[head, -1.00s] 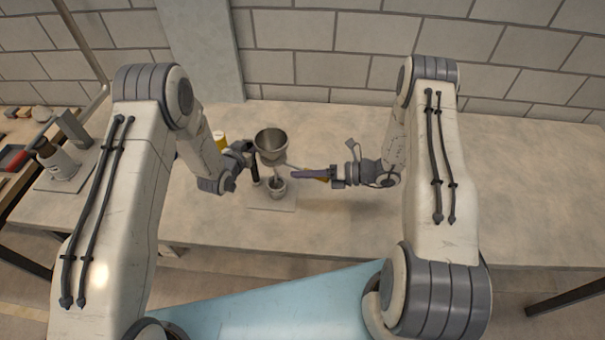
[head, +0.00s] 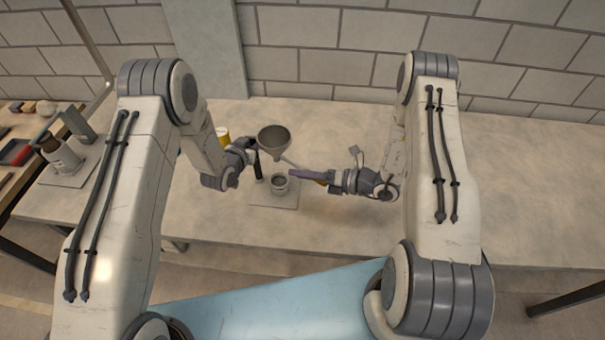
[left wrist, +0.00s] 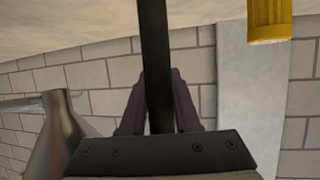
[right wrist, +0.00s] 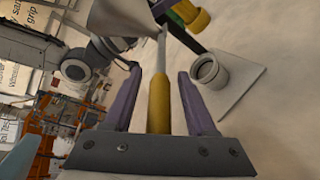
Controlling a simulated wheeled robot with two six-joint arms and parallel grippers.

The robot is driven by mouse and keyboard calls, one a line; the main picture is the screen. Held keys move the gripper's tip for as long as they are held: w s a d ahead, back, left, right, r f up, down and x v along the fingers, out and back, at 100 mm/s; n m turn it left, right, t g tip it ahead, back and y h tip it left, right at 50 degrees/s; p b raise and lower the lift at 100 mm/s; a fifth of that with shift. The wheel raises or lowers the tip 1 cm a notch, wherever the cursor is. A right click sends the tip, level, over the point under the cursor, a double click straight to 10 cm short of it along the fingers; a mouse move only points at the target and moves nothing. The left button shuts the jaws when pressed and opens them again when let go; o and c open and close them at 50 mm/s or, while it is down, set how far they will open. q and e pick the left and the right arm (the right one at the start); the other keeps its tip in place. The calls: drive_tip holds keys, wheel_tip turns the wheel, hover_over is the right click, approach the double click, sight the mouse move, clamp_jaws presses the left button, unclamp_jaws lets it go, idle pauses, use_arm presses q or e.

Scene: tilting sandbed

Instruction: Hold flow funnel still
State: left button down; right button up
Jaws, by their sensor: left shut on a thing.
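The grey metal funnel (head: 274,138) hangs above and behind a small cup (head: 279,184), which stands on a square plate (head: 285,201). The funnel's thin rod leads to a yellow handle (right wrist: 158,103). My right gripper (right wrist: 158,82) has its fingers spread either side of this handle, with gaps on both sides. It also shows in the head view (head: 297,175). My left gripper (left wrist: 159,78) is shut on a black upright bar (left wrist: 154,40) left of the cup. The funnel shows at the left edge of the left wrist view (left wrist: 58,135).
A yellow cylinder (head: 222,134) stands behind my left gripper. The bench (head: 520,190) is clear to the right.

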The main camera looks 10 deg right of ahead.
drive_tip(key=v, duration=1.2)
use_arm(q)
drive_tip(key=c, duration=0.5)
unclamp_jaws()
drive_tip(key=shift+c, duration=0.2)
drive_tip(key=shift+s+r, duration=0.1)
